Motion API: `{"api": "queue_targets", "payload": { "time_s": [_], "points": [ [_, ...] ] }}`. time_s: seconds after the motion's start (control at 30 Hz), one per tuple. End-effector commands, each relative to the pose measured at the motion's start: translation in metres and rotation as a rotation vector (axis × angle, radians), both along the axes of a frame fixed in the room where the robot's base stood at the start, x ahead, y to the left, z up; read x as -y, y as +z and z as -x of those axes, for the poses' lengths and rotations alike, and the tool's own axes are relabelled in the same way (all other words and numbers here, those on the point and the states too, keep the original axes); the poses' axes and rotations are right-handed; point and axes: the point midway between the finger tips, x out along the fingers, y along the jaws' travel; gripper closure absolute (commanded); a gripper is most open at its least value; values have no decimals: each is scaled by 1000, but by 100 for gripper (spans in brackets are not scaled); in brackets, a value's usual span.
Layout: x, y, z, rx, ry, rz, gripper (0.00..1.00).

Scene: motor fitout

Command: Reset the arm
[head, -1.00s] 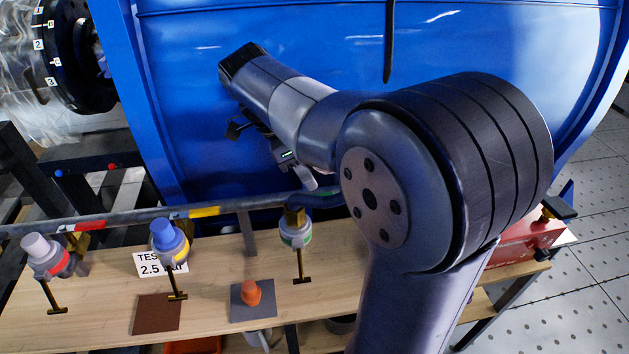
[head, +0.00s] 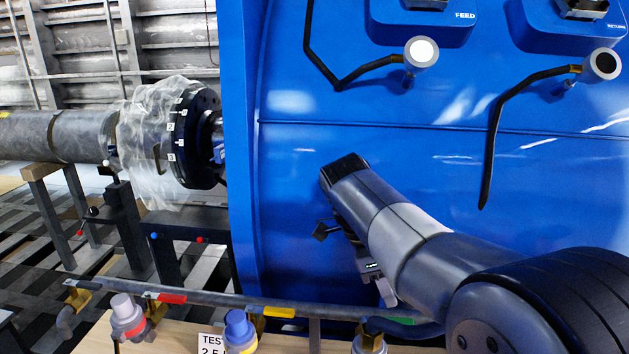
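My arm reaches in from the lower right, in front of the large blue housing (head: 330,90). My gripper (head: 322,230) shows only in part as a small dark piece beneath the arm. Most of it is hidden behind the arm links, so its opening cannot be seen. I see nothing held in the part that shows.
A horizontal pipe (head: 215,302) with coloured bands and several capped valves crosses below, including a blue cap (head: 238,325). A plastic-wrapped black flange (head: 190,140) stands at left. Hoses (head: 487,150) hang on the housing. A wooden bench (head: 90,340) lies below.

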Motion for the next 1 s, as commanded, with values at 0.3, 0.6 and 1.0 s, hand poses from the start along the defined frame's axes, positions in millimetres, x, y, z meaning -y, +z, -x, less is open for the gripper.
{"api": "queue_targets", "payload": {
  "time_s": [0.3, 0.6, 1.0],
  "points": [
    [23, -56, 5, -4, -2, 1, 61],
    [30, -73, 5, 0, 26, 0, 61],
    [30, -73, 5, 0, 29, 0, 61]
  ]
}}
